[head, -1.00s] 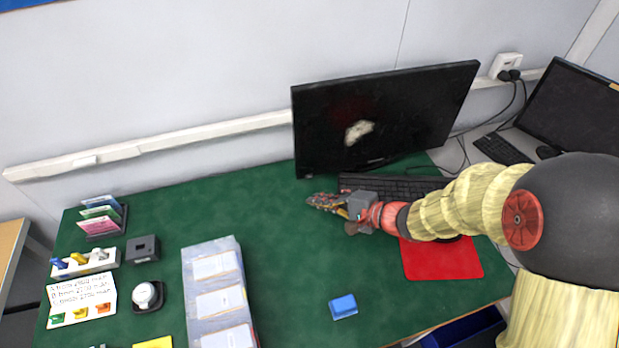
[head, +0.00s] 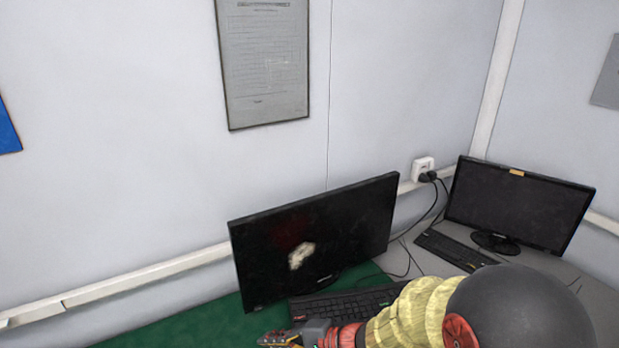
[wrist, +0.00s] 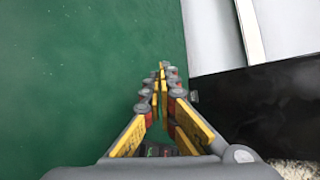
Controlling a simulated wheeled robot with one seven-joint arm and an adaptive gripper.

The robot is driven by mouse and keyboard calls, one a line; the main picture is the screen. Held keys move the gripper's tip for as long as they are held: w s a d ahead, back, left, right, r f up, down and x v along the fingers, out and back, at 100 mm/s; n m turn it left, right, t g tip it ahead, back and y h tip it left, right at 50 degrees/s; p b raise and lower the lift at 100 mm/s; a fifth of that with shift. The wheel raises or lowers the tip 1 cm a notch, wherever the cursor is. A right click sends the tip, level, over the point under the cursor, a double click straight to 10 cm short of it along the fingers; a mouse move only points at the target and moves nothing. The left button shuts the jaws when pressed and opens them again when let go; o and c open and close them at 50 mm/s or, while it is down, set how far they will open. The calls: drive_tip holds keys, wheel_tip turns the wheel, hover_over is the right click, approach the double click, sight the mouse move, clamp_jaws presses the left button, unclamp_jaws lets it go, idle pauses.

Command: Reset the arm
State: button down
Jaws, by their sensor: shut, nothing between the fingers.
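My arm comes in from the lower right in the head view, with its yellowish sleeve and black joint cover. My gripper (head: 281,339) is at the bottom edge of the head view, in front of the large black monitor and left of the keyboard. In the wrist view my gripper (wrist: 162,72) is shut, its fingertips together with nothing between them. It points over bare green table (wrist: 80,80).
The black monitor (head: 340,225) stands behind the keyboard (head: 345,301). A second monitor (head: 520,208) and keyboard (head: 450,250) stand at the right. A wall socket (head: 423,168) with cables and a framed notice (head: 264,60) are on the wall.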

drive_tip(key=s+g, duration=0.1)
drive_tip(key=s, duration=0.1)
drive_tip(key=s+f+g, duration=0.1)
drive_tip(key=s, duration=0.1)
drive_tip(key=s+f+n, duration=0.1)
drive_tip(key=s, duration=0.1)
drive_tip(key=shift+d+f+g+h, duration=0.1)
drive_tip(key=shift+d+g+h, duration=0.2)
drive_tip(key=shift+d+g, duration=0.1)
drive_tip(key=s, duration=0.1)
drive_tip(key=s+d+n+g, duration=0.1)
drive_tip(key=s, duration=0.1)
drive_tip(key=shift+r+h, duration=0.2)
drive_tip(key=shift+h, duration=0.2)
drive_tip(key=s+d+r+n+h, duration=0.1)
drive_tip(key=s+d, duration=0.1)
drive_tip(key=s+d+r+n+g+h, duration=0.1)
drive_tip(key=s+d, duration=0.1)
drive_tip(key=s+d+r+n+h+p, duration=0.1)
drive_tip(key=s+d+r, duration=0.1)
drive_tip(key=d, duration=0.1)
drive_tip(key=shift+g, duration=0.4)
drive_tip(key=s+d+r+n+t+h+p, duration=0.1)
drive_tip(key=d+r+t+h+p, duration=0.1)
drive_tip(key=d+r, duration=0.8)
drive_tip(key=s+d+r+n+t+h+p, duration=0.2)
drive_tip(key=d+r+t+h, duration=0.3)
drive_tip(key=d+r, duration=0.6)
drive_tip(key=shift+d+r+h, duration=0.2)
drive_tip(key=shift+h, duration=0.2)
